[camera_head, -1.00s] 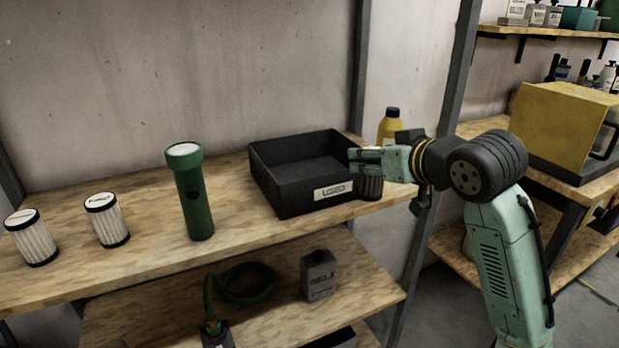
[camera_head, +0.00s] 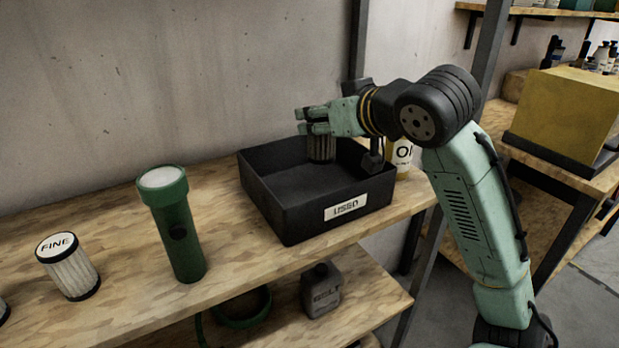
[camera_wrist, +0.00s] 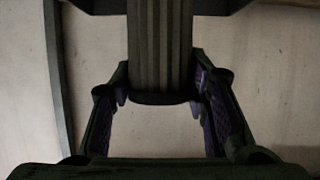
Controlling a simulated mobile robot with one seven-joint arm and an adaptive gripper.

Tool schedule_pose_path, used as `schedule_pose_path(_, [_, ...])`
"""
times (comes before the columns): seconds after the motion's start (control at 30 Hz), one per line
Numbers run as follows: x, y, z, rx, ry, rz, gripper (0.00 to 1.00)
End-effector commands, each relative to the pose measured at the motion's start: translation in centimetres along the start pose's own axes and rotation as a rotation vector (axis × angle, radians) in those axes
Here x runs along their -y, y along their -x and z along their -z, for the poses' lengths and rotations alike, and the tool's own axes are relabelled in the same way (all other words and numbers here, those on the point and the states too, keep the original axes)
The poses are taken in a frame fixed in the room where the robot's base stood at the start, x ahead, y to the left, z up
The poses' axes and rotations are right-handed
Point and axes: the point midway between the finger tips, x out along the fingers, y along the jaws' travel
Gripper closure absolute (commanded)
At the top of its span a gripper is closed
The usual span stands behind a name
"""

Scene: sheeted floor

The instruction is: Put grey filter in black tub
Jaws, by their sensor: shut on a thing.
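The black tub (camera_head: 290,214), labelled USED, stands on the upper wooden shelf. My gripper (camera_head: 315,124) is over the tub's back part, shut on the grey filter (camera_head: 321,148). The filter is dark grey, ribbed and upright. Its lower end shows against the tub's inside, below the line of the back rim; I cannot tell whether it touches the floor of the tub.
A green flashlight (camera_head: 175,225) stands left of the tub, with a white filter (camera_head: 70,268) marked FINE farther left. A yellow bottle (camera_head: 401,155) is close behind the tub's right side. A grey can (camera_head: 321,292) sits on the lower shelf.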

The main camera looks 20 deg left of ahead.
Motion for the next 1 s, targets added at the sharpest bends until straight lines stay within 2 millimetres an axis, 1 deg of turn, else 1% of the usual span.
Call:
schedule_pose_path(0.1, [-0.1,-0.8,-2.1,0.001,-0.005,0.001,0.87])
schedule_pose_path(0.2, [-0.1,-1.4,-3.6,0.0,-0.005,0.001,0.87])
schedule_pose_path(0.37, [0.0,-2.0,-5.0,0.001,-0.003,0.001,0.87])
schedule_pose_path(0.5, [0.0,-2.8,-7.0,0.002,-0.006,0.002,0.87])
schedule_pose_path(0.6, [0.0,-3.2,-8.0,0.0,-0.004,0.001,0.87])
schedule_pose_path(0.7, [0.1,-3.5,-8.5,0.0,-0.002,0.002,0.87])
schedule_pose_path(1.0, [0.1,-3.6,-8.8,0.0,-0.002,0.002,0.87])
